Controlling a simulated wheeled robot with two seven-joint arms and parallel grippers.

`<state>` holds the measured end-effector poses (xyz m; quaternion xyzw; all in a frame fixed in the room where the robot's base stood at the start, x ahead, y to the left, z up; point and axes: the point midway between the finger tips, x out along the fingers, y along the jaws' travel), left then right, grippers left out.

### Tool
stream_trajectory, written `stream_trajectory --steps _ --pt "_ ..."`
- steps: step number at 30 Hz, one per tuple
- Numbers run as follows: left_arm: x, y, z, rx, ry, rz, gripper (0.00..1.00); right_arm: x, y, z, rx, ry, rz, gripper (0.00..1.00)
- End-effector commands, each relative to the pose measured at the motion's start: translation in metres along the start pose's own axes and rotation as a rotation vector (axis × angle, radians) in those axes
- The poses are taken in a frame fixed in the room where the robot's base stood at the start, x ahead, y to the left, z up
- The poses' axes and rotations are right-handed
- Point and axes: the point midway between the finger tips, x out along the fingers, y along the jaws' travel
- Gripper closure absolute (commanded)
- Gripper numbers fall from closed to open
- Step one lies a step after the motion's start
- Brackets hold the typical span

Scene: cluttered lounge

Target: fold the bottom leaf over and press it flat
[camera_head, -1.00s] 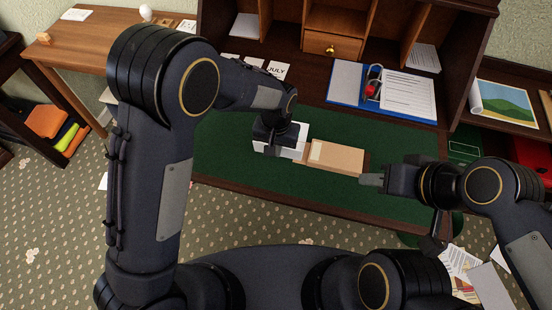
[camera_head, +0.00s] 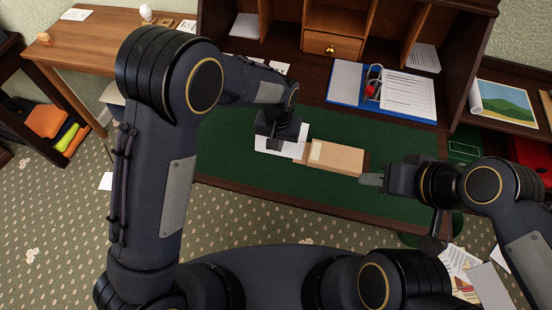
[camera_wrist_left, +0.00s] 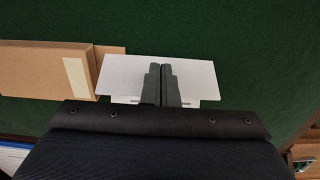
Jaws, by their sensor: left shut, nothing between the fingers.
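A white paper leaf (camera_head: 302,134) lies on the green desk mat, partly hidden under my left gripper (camera_head: 280,150). In the left wrist view the paper (camera_wrist_left: 120,75) shows a wide white panel with a narrower white strip along its lower edge; how the layers lie is hard to tell. My left gripper (camera_wrist_left: 165,75) is shut and empty, its fingertips over the middle of the panel; I cannot tell whether they touch it. My right gripper (camera_head: 371,179) is at the right end of a brown cardboard piece (camera_head: 338,158); its jaw opening is unclear.
The cardboard piece (camera_wrist_left: 45,68) lies close beside the paper. The green mat (camera_head: 390,145) is clear behind it. A blue binder (camera_head: 345,83) with papers lies at the back of the desk, below wooden cubbyholes (camera_head: 332,45). The desk's front edge is near.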

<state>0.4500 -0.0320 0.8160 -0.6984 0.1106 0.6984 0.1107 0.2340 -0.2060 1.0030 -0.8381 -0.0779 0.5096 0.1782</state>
Motion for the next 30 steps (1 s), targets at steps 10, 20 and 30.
stream_trajectory --steps 10,20,30 --pt "0.000 0.000 -0.003 0.000 0.000 0.000 1.00 0.000 0.000 0.000 0.000 0.000 0.000 0.64" --pt "-0.009 0.000 0.000 0.001 0.000 0.000 1.00 -0.005 -0.003 -0.003 0.000 0.000 0.000 0.64" --pt "-0.032 0.000 0.009 0.001 0.000 0.000 1.00 -0.017 -0.008 -0.009 0.000 0.000 0.000 0.64"
